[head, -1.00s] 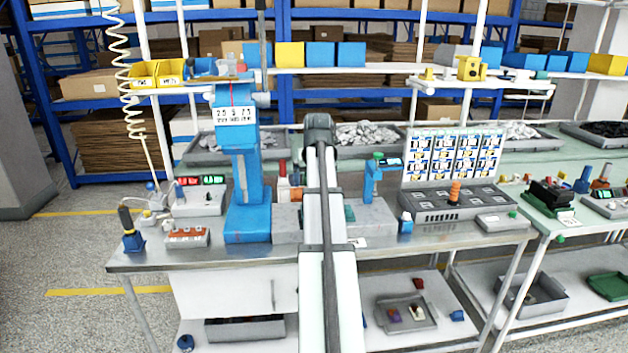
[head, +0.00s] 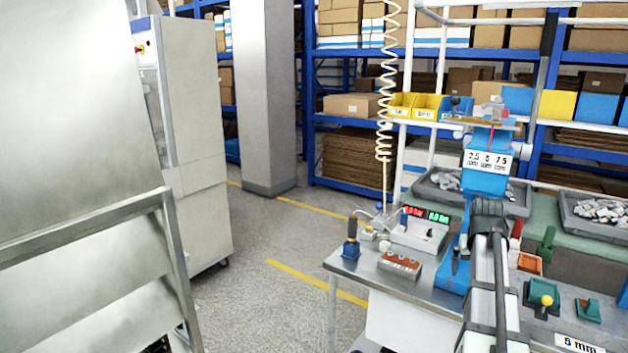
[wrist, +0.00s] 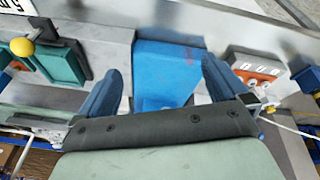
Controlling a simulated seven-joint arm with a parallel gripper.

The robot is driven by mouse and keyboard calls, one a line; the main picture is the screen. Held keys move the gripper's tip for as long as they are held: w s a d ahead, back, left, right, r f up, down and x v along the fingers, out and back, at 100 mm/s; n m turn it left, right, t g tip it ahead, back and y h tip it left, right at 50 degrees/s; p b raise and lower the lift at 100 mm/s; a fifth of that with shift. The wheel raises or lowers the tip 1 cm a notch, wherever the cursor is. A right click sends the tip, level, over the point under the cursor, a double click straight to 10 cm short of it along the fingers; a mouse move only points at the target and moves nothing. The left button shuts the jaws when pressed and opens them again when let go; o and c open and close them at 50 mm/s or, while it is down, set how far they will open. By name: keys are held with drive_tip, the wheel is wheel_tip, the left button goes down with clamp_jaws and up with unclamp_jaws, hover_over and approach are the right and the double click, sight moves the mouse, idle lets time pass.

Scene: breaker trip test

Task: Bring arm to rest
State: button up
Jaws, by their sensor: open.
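My arm (head: 490,275) reaches up from the lower right of the head view, in front of the blue press (head: 487,175) with the "2.5 5 7.5" label. My gripper (wrist: 162,64) shows in the wrist view, its two dark blue fingers spread wide with nothing between them. The blue base of the press (wrist: 165,75) lies beyond the fingers, and I cannot tell the exact gap. The gripper is not clearly visible in the head view, where the arm hides part of the press.
On the bench sit a display box (head: 418,232) with red and green readouts, an orange-topped switch block (head: 400,266), a blue stand with a black handle (head: 351,243) and a yellow-knobbed green fixture (head: 543,303). A grey cabinet (head: 190,150) stands left. Floor between is clear.

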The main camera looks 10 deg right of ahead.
drive_tip(key=w+a+f+n+g, duration=0.1)
drive_tip(key=w+a+f+n, duration=0.2)
drive_tip(key=a+f, duration=1.05)
drive_tip(key=s+a+f+g+y, duration=0.1)
drive_tip(key=s+a+f, duration=0.25)
drive_tip(key=f, duration=0.35)
drive_tip(key=s+a+f+g, duration=0.1)
drive_tip(key=s+a+f, duration=0.1)
drive_tip(key=a+f, duration=0.35)
drive_tip(key=s+a+f+g+y, duration=0.1)
drive_tip(key=s+a+f, duration=0.1)
drive_tip(key=f, duration=0.7)
drive_tip(key=s+a+f+n+g, duration=0.1)
drive_tip(key=s+a+f, duration=0.3)
drive_tip(key=s+f, duration=0.35)
drive_tip(key=s+a+f+g, duration=0.1)
drive_tip(key=s+a+f, duration=0.4)
drive_tip(key=s+f, duration=0.25)
drive_tip(key=s+a+f+g, duration=0.1)
drive_tip(key=s+f, duration=0.2)
drive_tip(key=s, duration=0.3)
drive_tip(key=s+a+f+g, duration=0.1)
drive_tip(key=s+a+f, duration=0.1)
drive_tip(key=s, duration=0.4)
drive_tip(key=s+a+f+n+g, duration=0.1)
drive_tip(key=s+a+f, duration=0.1)
drive_tip(key=s, duration=0.4)
drive_tip(key=shift+f, duration=0.8)
